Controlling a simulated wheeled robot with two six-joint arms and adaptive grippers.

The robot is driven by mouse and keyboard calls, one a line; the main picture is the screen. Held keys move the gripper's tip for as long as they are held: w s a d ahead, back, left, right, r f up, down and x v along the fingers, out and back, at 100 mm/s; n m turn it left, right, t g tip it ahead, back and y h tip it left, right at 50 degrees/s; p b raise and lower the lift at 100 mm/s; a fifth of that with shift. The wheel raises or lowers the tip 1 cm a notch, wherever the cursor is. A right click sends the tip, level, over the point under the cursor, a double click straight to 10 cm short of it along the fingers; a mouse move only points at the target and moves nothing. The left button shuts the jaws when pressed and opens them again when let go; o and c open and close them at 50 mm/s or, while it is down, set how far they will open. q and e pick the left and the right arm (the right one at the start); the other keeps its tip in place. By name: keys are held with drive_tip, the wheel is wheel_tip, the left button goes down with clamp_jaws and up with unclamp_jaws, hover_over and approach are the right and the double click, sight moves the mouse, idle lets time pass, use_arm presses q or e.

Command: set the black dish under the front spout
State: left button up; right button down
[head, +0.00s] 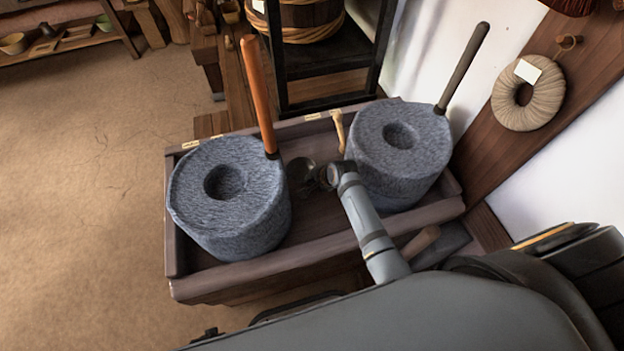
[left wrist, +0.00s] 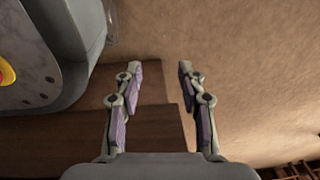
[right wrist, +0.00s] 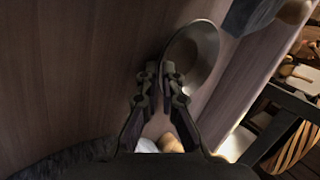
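A dark, shiny round dish (head: 301,171) is between the two grey quern stones inside the wooden trough. My right gripper (head: 328,176) is at its right side in the head view. In the right wrist view the dish (right wrist: 204,55) looks grey and its rim meets the fingertips of my right gripper (right wrist: 166,72). The fingers are nearly together, with the rim apparently between them. I cannot tell whether the dish touches the trough floor. No spout can be made out on either stone. My left gripper (left wrist: 157,80) is open and empty above the floor; it is outside the head view.
The left quern stone (head: 235,215) has an orange handle (head: 258,95); the right one (head: 398,165) has a dark handle (head: 463,65). Both handles rise high. The trough wall (head: 270,277) borders them. A pale wooden tool (head: 339,130) stands at the back. Open floor lies left.

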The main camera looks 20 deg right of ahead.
drive_tip(key=c, duration=1.5)
unclamp_jaws()
drive_tip(key=shift+r, duration=0.2)
use_arm(q)
drive_tip(key=s+p, duration=0.3)
drive_tip(key=s, duration=0.3)
drive_tip(key=shift+s+r+p, duration=0.15)
drive_tip(key=shift+s+p, duration=0.2)
use_arm(e)
drive_tip(key=v, duration=1.1)
drive_tip(key=shift+s+d+r, duration=0.1)
drive_tip(key=shift+s+r, duration=0.1)
drive_tip(key=shift+s, duration=0.1)
